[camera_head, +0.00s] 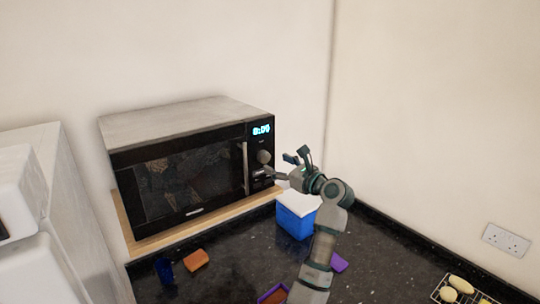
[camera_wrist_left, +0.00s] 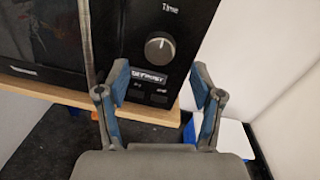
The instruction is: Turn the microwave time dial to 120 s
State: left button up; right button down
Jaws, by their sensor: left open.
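The black microwave (camera_head: 190,172) stands on a wooden board against the wall, its door shut. Its blue display (camera_head: 261,130) is lit, but the digits are too blurred to read surely. The round grey time dial (camera_head: 263,156) sits below the display. In the left wrist view the dial (camera_wrist_left: 160,47) shows under the word "Time", its pale mark pointing to the upper right. My left gripper (camera_head: 281,165) is open in front of the control panel. In the wrist view its fingertips (camera_wrist_left: 160,82) are spread below the dial, apart from it, with nothing between them. My right gripper is out of view.
A blue box with a white lid (camera_head: 296,222) stands on the dark counter behind my arm. An orange block (camera_head: 196,260) and a dark blue item (camera_head: 164,271) lie in front of the microwave. A wire rack (camera_head: 462,291) is at the lower right.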

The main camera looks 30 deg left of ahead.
aim_at(266, 158)
pick_arm(q)
jog(key=p+x, duration=0.1)
jog(key=x, duration=0.4)
jog(key=shift+a, duration=0.1)
jog(key=shift+d, duration=0.55)
jog(key=shift+r, duration=0.1)
jog(key=c, duration=0.8)
jog(key=shift+s+a, duration=0.1)
jog(key=shift+a, duration=0.1)
jog(key=c, duration=0.4)
jog(key=shift+o, duration=0.2)
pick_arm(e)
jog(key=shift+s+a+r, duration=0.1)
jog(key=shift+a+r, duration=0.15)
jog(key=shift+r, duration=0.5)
